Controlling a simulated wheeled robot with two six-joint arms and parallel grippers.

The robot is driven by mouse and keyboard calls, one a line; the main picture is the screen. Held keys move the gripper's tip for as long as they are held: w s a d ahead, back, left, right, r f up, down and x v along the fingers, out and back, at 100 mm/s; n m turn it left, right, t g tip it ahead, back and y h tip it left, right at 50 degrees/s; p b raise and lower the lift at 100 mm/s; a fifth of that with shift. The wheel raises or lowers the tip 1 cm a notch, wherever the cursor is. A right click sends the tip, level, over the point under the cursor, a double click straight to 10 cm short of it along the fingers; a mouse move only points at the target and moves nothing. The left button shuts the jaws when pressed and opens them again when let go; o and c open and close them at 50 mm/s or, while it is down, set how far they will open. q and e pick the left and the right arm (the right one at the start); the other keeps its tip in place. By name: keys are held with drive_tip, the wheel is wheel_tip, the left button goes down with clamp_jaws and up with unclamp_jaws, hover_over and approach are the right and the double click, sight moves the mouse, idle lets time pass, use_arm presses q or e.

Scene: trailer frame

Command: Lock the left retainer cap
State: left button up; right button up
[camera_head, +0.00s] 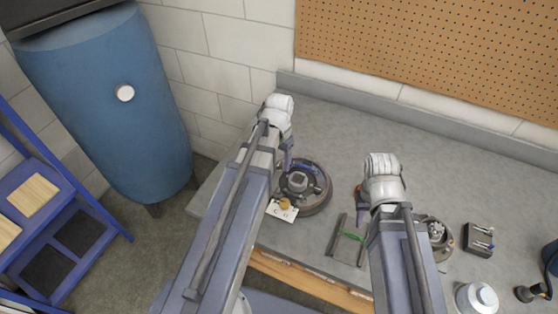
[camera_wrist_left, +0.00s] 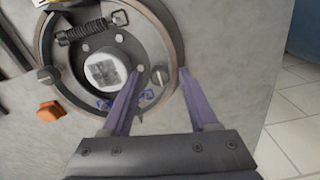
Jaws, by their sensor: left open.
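A round brake assembly (camera_head: 318,203) lies on the bench. In the left wrist view its metal ring (camera_wrist_left: 60,88), coil spring (camera_wrist_left: 85,31) and pale square-faced centre hub (camera_wrist_left: 105,70) show. A dark grey knob-like cap (camera_wrist_left: 46,76) sits at the ring's left in that view; I cannot tell if it is the left retainer cap. My left gripper (camera_wrist_left: 162,74) is open and empty, its fingers over the opposite side of the ring. One fingertip overlaps a small round pin (camera_wrist_left: 140,69); contact is unclear.
A white lettered card (camera_head: 277,213) with a yellow-orange piece (camera_head: 285,204) lies by the assembly. A tray with a green strip (camera_head: 350,236), a second round assembly (camera_head: 444,240), a dark block (camera_head: 480,240) and a silver canister (camera_head: 477,298) lie to the right. The bench's back is clear.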

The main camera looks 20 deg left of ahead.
sight(279, 164)
use_arm(q)
drive_tip(key=shift+r+p, duration=3.9)
drive_tip(key=shift+r, duration=0.05)
use_arm(e)
wheel_tip(279, 164, up, 8)
use_arm(q)
drive_tip(key=shift+f, duration=0.1)
use_arm(e)
drive_tip(key=shift+f, duration=0.1)
